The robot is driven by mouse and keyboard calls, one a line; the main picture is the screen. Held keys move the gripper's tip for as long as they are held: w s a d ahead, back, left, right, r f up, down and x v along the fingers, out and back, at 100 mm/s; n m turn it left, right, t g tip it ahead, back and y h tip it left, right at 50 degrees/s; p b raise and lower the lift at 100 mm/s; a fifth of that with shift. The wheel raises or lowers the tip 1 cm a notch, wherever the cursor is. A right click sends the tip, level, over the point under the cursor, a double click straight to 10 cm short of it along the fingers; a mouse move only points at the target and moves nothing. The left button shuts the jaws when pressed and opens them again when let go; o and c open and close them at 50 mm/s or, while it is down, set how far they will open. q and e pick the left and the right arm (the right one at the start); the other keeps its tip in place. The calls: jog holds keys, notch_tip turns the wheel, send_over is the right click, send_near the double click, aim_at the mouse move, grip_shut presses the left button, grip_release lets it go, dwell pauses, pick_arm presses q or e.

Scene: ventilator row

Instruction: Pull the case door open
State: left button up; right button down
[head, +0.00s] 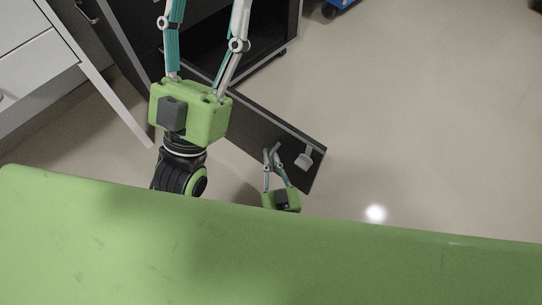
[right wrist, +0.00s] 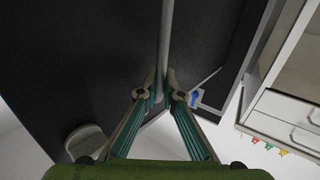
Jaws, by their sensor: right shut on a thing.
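The case door (head: 265,130) is a dark panel that stands out at an angle from a dark case (head: 290,45) with a black interior. My right gripper (head: 271,151) is small in the head view, low beside the door's near face. In the right wrist view its fingers (right wrist: 161,88) are shut on a thin grey upright bar (right wrist: 166,40) in front of dark panels. A pale grey bracket (head: 305,158) sits near the door's outer end. My left gripper (head: 208,20) is above and left of the door, with fingers apart and empty; its tips are cut off by the top edge.
White drawers (head: 38,65) stand at the left; they also show in the right wrist view (right wrist: 285,120). A blue wheeled object (head: 340,4) is at the top. The floor (head: 430,110) to the right is clear.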

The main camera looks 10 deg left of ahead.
jog(key=c, duration=2.2)
grip_release()
jog(key=shift+s, duration=0.1)
